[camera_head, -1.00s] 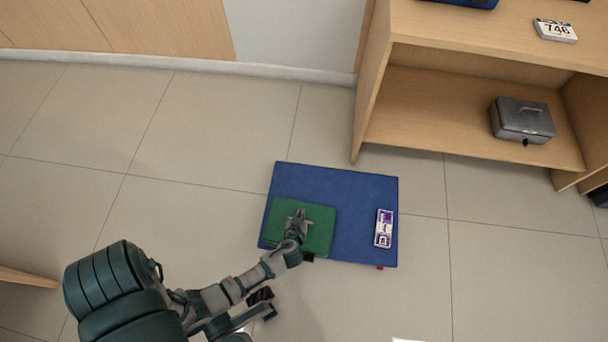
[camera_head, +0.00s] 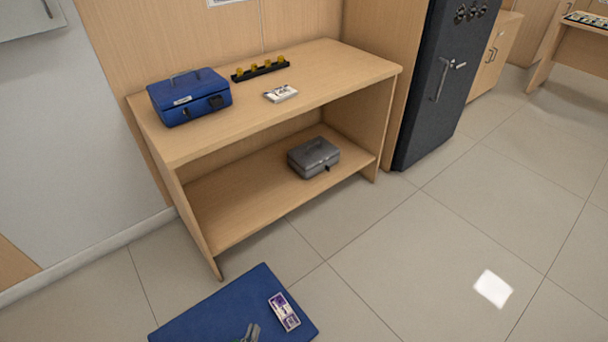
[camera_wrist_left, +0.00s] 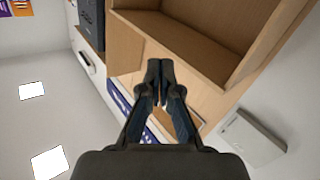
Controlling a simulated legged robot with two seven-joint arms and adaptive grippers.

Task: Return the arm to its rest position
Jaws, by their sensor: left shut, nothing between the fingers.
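My left gripper (camera_head: 251,332) shows at the bottom edge of the head view, above the blue mat (camera_head: 225,305). Most of my left arm is out of that view. In the left wrist view the fingers of the left gripper (camera_wrist_left: 160,82) are together, with nothing between them. That view looks past the fingers towards wooden furniture and a pale wall. My right gripper is in neither view.
A purple-and-white bundle (camera_head: 284,311) lies on the mat. A dark safe (camera_head: 436,80) stands right. Floor on the right is clear.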

